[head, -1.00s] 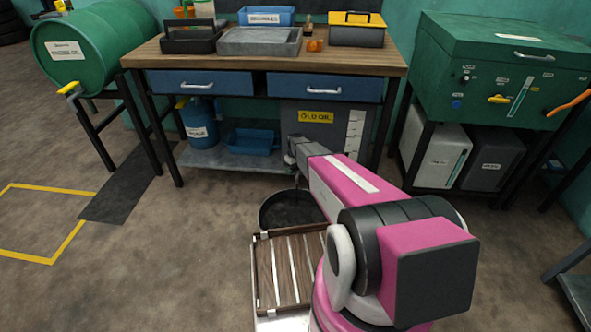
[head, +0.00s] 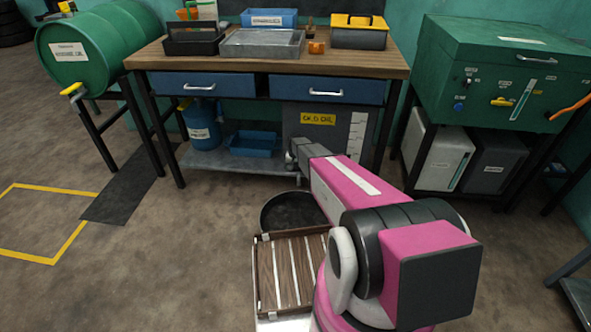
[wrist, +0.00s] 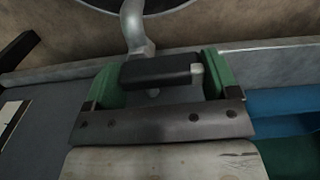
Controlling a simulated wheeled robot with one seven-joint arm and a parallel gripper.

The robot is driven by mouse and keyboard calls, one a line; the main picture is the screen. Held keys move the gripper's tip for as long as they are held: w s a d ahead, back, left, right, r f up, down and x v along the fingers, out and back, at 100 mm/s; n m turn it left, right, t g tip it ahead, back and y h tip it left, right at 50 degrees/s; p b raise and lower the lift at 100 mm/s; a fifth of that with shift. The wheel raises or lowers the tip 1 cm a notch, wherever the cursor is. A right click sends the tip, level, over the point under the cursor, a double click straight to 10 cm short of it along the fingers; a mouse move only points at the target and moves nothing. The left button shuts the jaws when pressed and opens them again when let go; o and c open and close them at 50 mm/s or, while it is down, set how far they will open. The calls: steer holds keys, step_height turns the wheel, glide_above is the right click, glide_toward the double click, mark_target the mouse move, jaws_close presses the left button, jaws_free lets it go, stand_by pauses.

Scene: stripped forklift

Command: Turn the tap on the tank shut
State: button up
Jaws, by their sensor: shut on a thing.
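The grey tank (head: 350,130) marked OLD OIL stands under the workbench. Its tap shows in the wrist view as a black handle (wrist: 158,70) beside a curved grey metal spout (wrist: 135,25). My gripper (wrist: 161,76) has its two green fingers at either end of the black handle and is shut on it. The handle lies across the picture between the fingers. In the head view my wrist is in front of the tank's lower left, and it hides the tap and my fingertips.
A round black pan (head: 285,210) sits on the floor below the tap. A slatted wooden tray (head: 285,275) is nearer me. A blue tray (head: 252,143) and a blue container (head: 201,128) stand on the lower shelf to the left. Open floor lies left.

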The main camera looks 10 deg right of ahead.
steer(key=shift+m, duration=0.3)
stand_by(0.4)
steer(key=o, duration=0.8)
steer(key=shift+r, duration=0.1)
step_height(320, 180, up, 11)
steer(key=shift+f, duration=0.2)
steer(key=s+r+n, duration=0.1)
steer(key=s+r, duration=0.4)
steer(key=s, duration=0.6)
steer(key=s+d+r+n, duration=0.1)
steer(key=s+r, duration=0.5)
steer(key=s, duration=0.6)
steer(key=s+r+n, duration=0.1)
steer(key=s+r, duration=0.4)
steer(key=s, duration=0.6)
steer(key=shift+s+d+r, duration=0.3)
steer(key=shift+s+d, duration=0.05)
